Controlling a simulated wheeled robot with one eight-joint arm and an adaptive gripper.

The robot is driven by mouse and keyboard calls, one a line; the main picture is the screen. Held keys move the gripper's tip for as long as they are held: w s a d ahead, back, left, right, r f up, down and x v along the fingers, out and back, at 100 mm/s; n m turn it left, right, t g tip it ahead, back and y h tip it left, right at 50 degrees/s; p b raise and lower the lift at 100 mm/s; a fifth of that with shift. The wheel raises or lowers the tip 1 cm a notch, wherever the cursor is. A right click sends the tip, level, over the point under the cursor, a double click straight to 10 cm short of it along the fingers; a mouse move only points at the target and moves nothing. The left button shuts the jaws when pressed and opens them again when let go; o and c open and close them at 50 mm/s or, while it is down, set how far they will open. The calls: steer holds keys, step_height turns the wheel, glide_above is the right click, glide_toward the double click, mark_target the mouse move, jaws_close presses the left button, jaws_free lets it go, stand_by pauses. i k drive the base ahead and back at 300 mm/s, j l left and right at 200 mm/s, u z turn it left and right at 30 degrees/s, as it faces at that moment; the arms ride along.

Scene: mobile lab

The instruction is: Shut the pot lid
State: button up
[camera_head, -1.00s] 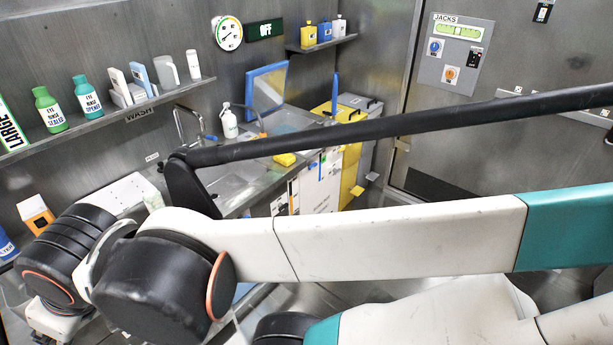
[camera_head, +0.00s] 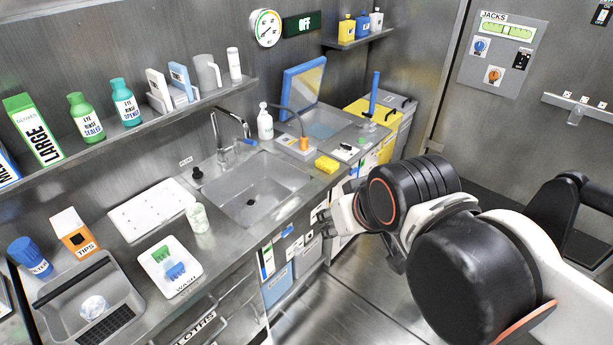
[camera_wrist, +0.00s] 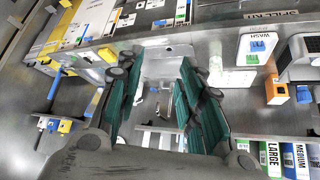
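No thing is clearly marked as a pot. A blue-framed lid-like panel (camera_head: 303,84) stands raised at the back of a basin (camera_head: 322,130) beside the sink. A yellow bin (camera_head: 367,112) with an upright blue part (camera_head: 374,92) is to its right. I cannot tell which of these the task's pot is. My gripper (camera_head: 322,215) is in front of the counter edge, below and apart from the basin. In the wrist view my gripper (camera_wrist: 160,82) has its teal finger pads spread, with nothing between them.
The counter holds a sink (camera_head: 253,190), yellow sponge (camera_head: 326,164), white bottle (camera_head: 265,122), wash tray (camera_head: 168,267) and grey bin (camera_head: 90,300). A wall shelf (camera_head: 130,130) with bottles runs above. The floor (camera_head: 330,285) before the counter is clear.

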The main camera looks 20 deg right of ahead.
mark_target(301, 83)
steer(key=z, duration=0.5)
steer(key=i+l, duration=0.1)
steer(key=i, duration=0.6)
steer(key=i+l, duration=0.15)
steer(key=i, duration=0.6)
steer(key=i+l, duration=0.1)
steer(key=i, duration=0.6)
